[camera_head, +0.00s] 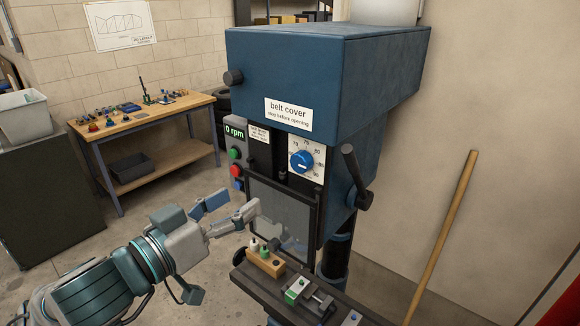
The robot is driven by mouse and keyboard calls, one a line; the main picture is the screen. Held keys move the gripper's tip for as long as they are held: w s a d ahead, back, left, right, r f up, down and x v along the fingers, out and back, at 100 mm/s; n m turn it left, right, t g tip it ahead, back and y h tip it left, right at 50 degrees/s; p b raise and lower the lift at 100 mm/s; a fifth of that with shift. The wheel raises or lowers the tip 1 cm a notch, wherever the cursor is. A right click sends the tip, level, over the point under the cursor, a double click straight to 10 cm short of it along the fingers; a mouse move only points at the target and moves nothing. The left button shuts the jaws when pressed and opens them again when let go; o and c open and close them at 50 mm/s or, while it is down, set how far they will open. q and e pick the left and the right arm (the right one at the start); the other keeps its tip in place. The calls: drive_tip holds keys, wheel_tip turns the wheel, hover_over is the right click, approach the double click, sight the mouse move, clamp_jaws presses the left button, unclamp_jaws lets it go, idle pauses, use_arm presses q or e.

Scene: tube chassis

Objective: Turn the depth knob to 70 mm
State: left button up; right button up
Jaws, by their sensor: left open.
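The drill press (330,75) stands in the middle with a blue housing. The depth knob (301,161) is a round blue knob on a white dial plate (318,172) on its front face. Small numbers ring the knob; its exact setting is too small to read surely. My left gripper (242,200) is open and empty, below and left of the knob, apart from it, in front of the clear guard. My right gripper is out of view.
A clear guard (262,200) in a dark frame hangs below the knob. A green "0 rpm" display and buttons (235,154) are left of it. A lever handle (356,172) sticks out at right. The machine table (258,280) holds a wooden block and a vise.

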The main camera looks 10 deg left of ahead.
sight(298, 165)
use_arm(q)
drive_tip(key=p+x, duration=0.1)
drive_tip(key=x, duration=0.5)
drive_tip(key=p+x, duration=0.1)
drive_tip(key=x, duration=0.6)
drive_tip(key=shift+s+d+r, duration=0.1)
drive_tip(key=shift+d, duration=0.35)
drive_tip(key=shift+w+d, duration=0.15)
drive_tip(key=shift+w, duration=0.45)
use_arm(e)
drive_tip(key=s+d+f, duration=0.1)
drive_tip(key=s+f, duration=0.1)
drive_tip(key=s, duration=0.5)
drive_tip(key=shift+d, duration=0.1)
use_arm(q)
drive_tip(key=shift+c, duration=0.9)
drive_tip(key=c, duration=1)
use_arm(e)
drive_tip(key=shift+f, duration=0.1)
